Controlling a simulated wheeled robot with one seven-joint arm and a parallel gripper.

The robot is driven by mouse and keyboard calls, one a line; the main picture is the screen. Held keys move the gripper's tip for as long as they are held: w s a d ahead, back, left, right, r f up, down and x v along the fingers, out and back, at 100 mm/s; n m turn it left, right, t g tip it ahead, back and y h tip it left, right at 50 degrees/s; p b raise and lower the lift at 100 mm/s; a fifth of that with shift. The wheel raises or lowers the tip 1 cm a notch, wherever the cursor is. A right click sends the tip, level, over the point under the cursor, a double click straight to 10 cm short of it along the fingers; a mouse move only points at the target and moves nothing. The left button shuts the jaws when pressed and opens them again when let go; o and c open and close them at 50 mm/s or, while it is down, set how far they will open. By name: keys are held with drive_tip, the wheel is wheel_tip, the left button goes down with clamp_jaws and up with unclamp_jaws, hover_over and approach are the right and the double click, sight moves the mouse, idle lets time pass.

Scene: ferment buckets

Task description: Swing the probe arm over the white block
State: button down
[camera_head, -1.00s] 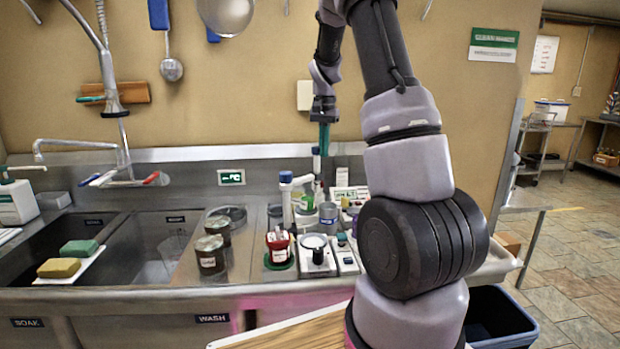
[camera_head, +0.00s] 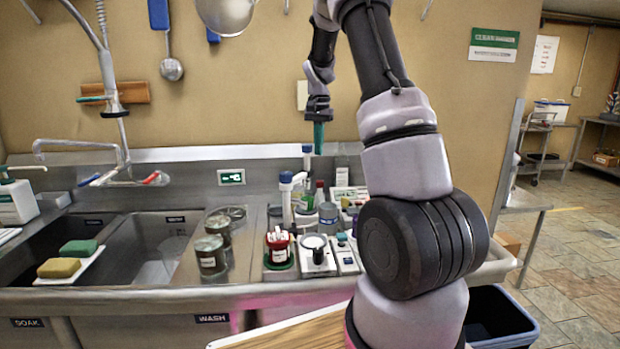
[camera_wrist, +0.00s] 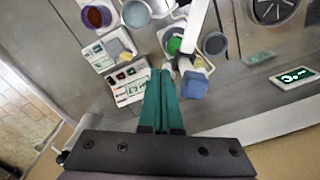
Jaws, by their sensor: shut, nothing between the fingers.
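The likely probe arm is a white bar (camera_wrist: 197,30) with a blue end piece (camera_wrist: 195,85) in the wrist view. In the head view a white post with a blue cap (camera_head: 286,178) and a short white bar stands at the back of the counter. My gripper (camera_head: 318,150) is shut and empty, with green fingers pointing down near the wall behind the post. In the wrist view its fingertips (camera_wrist: 161,74) are just left of the blue piece; I cannot tell whether they touch it. I cannot pick out the white block for certain.
Small meters (camera_wrist: 128,85) and cups (camera_wrist: 135,13) crowd the area near my fingers. The sink (camera_head: 160,245) is at left; the wall is close behind.

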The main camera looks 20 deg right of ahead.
wheel_tip(320, 180, up, 6)
drive_tip(key=shift+s+d, duration=0.2)
drive_tip(key=shift+s, duration=0.25)
idle(0.5)
idle(1.5)
